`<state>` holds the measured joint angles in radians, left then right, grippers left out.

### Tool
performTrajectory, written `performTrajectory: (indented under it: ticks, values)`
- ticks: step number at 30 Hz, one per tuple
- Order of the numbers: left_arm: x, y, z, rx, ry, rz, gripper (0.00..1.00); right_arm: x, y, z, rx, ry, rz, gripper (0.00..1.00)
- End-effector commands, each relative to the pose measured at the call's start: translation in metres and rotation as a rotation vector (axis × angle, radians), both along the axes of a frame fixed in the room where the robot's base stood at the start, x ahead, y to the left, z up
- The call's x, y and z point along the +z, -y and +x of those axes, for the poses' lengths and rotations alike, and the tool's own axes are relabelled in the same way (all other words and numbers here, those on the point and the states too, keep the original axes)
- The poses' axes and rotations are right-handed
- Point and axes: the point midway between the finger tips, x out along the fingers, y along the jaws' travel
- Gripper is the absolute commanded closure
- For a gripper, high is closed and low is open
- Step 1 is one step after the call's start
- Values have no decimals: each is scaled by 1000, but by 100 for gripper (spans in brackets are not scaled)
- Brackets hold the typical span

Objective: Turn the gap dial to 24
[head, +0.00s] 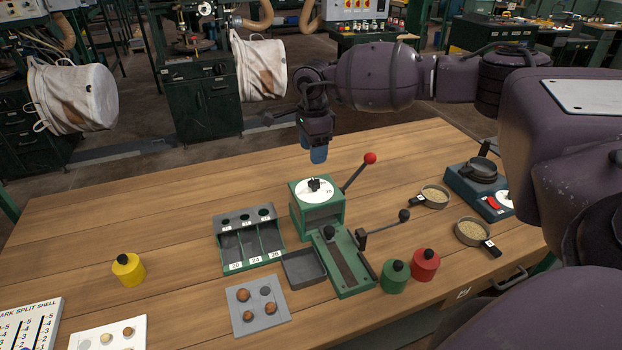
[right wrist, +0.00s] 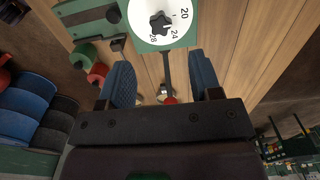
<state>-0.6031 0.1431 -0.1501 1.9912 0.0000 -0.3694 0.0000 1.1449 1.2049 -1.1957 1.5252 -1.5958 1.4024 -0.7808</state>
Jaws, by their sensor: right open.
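The gap dial (head: 317,191) is a white disc on top of a green machine (head: 318,213) in the middle of the table. A dark knob (right wrist: 160,22) sits at its centre. In the right wrist view the dial (right wrist: 178,37) shows the marks 20, 24 and 28 near the top edge; I cannot tell which mark the knob points to. My right gripper (head: 318,155) hangs just above and behind the dial in the head view. Its blue fingers (right wrist: 163,72) are apart with nothing held between them. My left gripper is not in view.
A lever with a red ball (head: 370,158) rises right of the dial. A crank (head: 403,215), a green weight (head: 395,276) and a red weight (head: 424,264) stand nearby. A tray labelled 20, 24, 28 (head: 250,263) is on the left. The table's left part is mostly clear.

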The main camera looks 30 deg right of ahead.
Motion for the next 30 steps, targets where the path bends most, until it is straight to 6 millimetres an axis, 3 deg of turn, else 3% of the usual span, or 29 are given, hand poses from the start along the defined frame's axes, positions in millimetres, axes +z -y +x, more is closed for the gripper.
performTrajectory:
  ticks: [9, 15, 21, 30]
  values:
    - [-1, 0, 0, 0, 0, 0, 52, -55, 0, 0, -2, -2, 1, 42]
    - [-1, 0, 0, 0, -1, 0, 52, -81, 0, 0, -2, -1, 2, 42]
    - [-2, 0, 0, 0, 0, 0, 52, -93, 0, 0, -2, -1, 2, 42]
    - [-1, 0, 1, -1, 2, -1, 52, -94, 0, 0, -2, 0, 2, 42]
